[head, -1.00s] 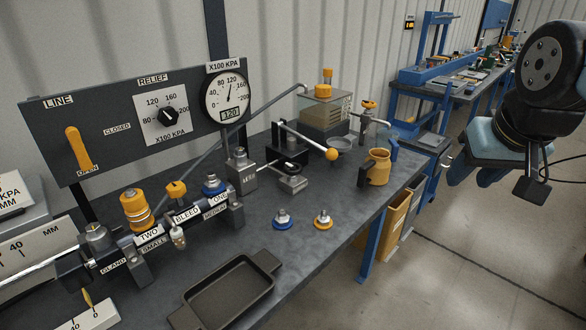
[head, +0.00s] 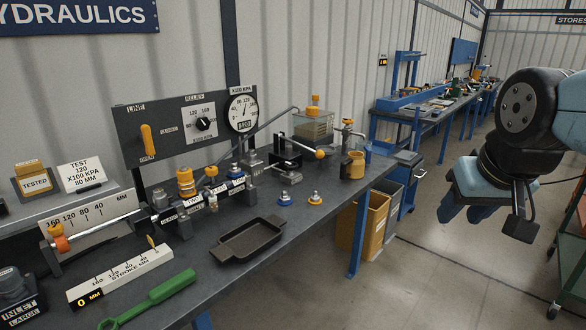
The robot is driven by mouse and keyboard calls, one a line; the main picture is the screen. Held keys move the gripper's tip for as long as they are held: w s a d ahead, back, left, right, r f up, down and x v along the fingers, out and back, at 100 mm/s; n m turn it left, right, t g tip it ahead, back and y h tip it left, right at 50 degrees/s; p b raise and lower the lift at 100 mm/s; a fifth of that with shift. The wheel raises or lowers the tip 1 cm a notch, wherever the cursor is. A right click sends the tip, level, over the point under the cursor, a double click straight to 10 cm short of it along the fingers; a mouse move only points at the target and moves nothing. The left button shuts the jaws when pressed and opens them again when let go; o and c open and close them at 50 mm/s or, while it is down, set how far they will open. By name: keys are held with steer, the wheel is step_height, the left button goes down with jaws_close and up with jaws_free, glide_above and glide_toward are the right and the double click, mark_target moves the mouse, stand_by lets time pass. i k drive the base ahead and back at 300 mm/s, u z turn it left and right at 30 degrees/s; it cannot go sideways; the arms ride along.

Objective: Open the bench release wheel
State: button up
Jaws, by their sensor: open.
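A small dark handwheel (head: 284,165), likely the bench release wheel, sits low beside the hand pump block on the workbench (head: 310,236). It is small here and its turned position cannot be told. The pump lever ends in an orange ball (head: 320,154) just above and right of the wheel. My gripper (head: 463,212) hangs at the right, over the floor and well apart from the wheel. Its blue fingers point down and stand apart, with nothing seen between them.
The gauge panel (head: 165,148) stands behind the bench with an orange line lever (head: 147,140). An orange jug (head: 356,165), a black tray (head: 246,240), two couplers and a green wrench (head: 150,300) are on the bench. Bins (head: 370,216) stand below its right end.

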mark_target(291, 166)
steer(key=u, duration=0.3)
steer(key=i, duration=0.45)
steer(key=u, duration=0.5)
steer(key=i, duration=1.15)
steer(key=z, duration=0.7)
steer(key=k, duration=0.9)
steer(key=z, duration=0.2)
steer(key=i, duration=0.85)
steer(key=u, duration=0.1)
